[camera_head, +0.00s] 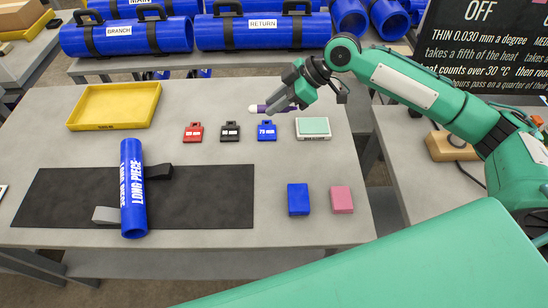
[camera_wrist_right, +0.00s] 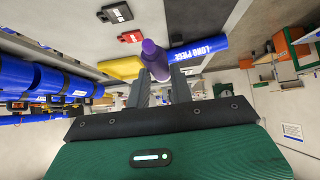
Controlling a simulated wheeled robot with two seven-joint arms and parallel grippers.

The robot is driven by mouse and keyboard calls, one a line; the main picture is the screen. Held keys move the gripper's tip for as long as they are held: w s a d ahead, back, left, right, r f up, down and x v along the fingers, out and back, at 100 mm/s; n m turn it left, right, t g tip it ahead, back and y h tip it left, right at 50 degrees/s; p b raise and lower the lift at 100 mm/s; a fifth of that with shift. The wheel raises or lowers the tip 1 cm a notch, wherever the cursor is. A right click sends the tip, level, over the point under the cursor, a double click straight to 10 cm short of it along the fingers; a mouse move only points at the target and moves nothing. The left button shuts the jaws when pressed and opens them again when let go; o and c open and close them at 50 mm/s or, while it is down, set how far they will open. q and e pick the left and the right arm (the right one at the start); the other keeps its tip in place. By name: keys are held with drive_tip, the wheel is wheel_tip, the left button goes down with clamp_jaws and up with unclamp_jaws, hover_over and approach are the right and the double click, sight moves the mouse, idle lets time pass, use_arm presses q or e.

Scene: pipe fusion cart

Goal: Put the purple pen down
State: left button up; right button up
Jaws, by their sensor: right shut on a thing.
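The purple pen (camera_head: 276,107) has a white end pointing left in the head view. My right gripper (camera_head: 291,98) is shut on it and holds it over the table's far right part, near the blue weight-shaped tag (camera_head: 266,131) and the pale green pad (camera_head: 313,126). The right wrist view shows the pen (camera_wrist_right: 154,60) between the fingers of my right gripper (camera_wrist_right: 160,88), sticking out past them. The pen seems raised off the table, but the height is hard to tell. My left gripper is not in view.
A yellow tray (camera_head: 115,107) stands at the back left. Red (camera_head: 193,132) and black (camera_head: 230,132) tags sit mid-table. A blue LONG PIECE pipe (camera_head: 133,190) crosses a dark mat (camera_head: 220,197). Blue (camera_head: 298,199) and pink (camera_head: 341,199) blocks lie front right. Blue pipes (camera_head: 262,31) lie behind.

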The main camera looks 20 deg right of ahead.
wheel_tip(320, 180, down, 15)
drive_tip(key=p, duration=0.3)
wheel_tip(320, 180, down, 4)
drive_tip(key=shift+f+p, duration=0.15)
drive_tip(key=shift+p, duration=0.5)
drive_tip(key=shift+f, duration=0.3)
drive_tip(key=o, duration=0.9)
drive_tip(key=shift+o, duration=0.2)
